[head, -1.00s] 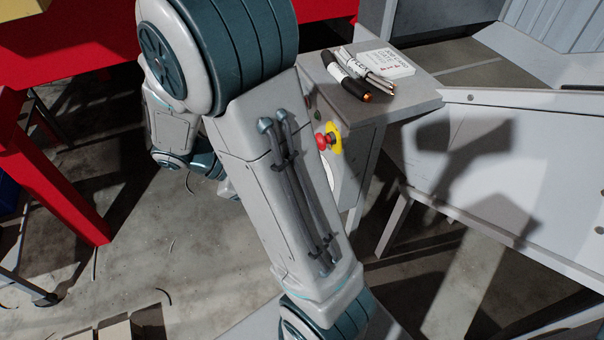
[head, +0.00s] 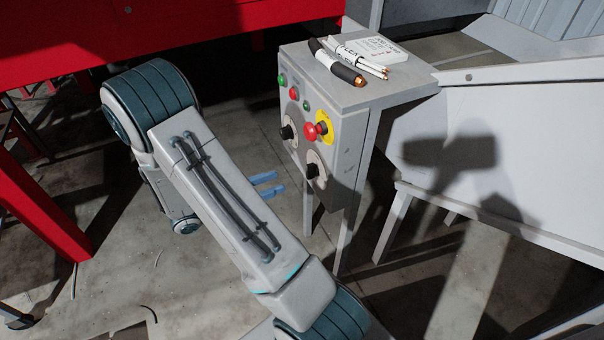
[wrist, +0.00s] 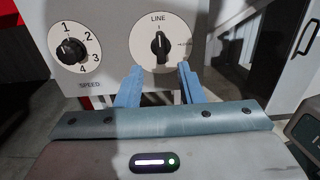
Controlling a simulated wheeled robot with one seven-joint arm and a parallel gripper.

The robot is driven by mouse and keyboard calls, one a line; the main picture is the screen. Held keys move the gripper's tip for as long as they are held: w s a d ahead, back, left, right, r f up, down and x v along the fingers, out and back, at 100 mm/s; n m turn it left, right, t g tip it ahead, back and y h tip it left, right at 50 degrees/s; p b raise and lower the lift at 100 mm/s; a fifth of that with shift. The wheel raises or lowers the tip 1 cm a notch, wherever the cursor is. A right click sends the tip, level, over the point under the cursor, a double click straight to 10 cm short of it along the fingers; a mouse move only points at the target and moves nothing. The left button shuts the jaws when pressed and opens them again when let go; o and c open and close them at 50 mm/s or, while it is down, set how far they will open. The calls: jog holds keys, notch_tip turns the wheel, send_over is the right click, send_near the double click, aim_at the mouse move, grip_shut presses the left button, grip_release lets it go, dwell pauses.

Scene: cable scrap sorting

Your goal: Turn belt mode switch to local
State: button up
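A grey control box (head: 340,135) carries two black knobs on round pale plates. In the wrist view, the knob marked LINE (wrist: 160,45) has its pointer upright, toward a mark at the top. No knob is labelled belt mode legibly.
A red emergency button (head: 311,131) on a yellow plate sits among small coloured buttons on the box. Markers (head: 345,72) and a white card (head: 376,50) lie on top. A pale chute (head: 500,140) stands at right, a red frame (head: 40,190) at left.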

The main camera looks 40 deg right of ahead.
aim_at(307, 171)
jog(key=x, duration=0.8)
jog(key=shift+s+d+b, duration=0.1)
jog(key=shift+d+b, duration=0.25)
jog(key=shift+d, duration=0.05)
grip_shut()
